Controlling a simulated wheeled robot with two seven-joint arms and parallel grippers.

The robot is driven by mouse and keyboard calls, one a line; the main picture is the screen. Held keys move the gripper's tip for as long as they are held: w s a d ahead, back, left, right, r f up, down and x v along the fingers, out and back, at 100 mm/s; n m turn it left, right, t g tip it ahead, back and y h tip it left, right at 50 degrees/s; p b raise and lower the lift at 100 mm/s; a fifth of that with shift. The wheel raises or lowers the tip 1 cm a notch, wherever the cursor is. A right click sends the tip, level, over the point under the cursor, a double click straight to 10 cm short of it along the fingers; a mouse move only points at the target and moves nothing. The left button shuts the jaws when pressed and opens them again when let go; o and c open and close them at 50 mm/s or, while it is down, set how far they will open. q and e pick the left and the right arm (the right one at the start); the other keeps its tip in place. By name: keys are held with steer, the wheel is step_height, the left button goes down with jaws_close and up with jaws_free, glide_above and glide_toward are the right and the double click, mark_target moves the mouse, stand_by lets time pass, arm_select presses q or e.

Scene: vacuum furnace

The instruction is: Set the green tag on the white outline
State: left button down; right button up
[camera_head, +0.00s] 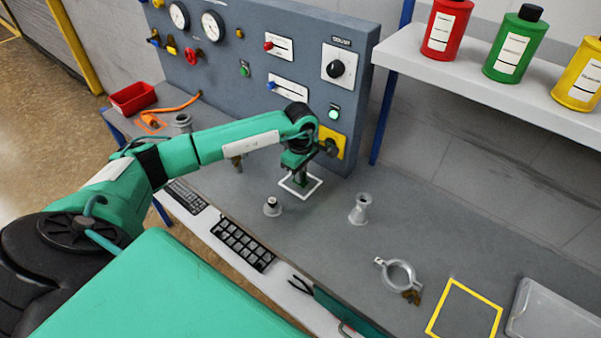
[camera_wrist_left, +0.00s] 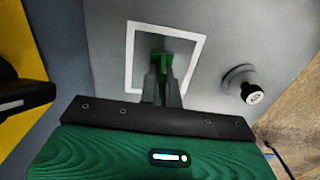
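The white outline (camera_head: 314,191) is a square on the grey bench top below the panel. In the left wrist view the white outline (camera_wrist_left: 129,62) surrounds the fingertips on three visible sides; its near part is hidden by my gripper. My left gripper (camera_head: 300,178) points down over the outline. In the left wrist view the left gripper (camera_wrist_left: 163,82) has its fingers close together on the green tag (camera_wrist_left: 162,63), which appears inside the outline. Whether the tag touches the bench I cannot tell. My right gripper is not in view.
A small grey fitting with a dark top (camera_head: 272,206) stands near the outline, with a grey flanged fitting (camera_head: 360,209) to the right. A clamp ring (camera_head: 398,274) and a yellow outline (camera_head: 464,312) lie further right. The control panel (camera_head: 262,60) rises close behind.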

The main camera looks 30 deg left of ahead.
arm_select(q)
steer(key=c, duration=1.7)
jaws_free()
steer(key=shift+f, duration=0.1)
steer(key=shift+o, duration=0.4)
step_height(320, 180, up, 11)
steer(key=b, duration=0.3)
steer(key=shift+r, duration=0.65)
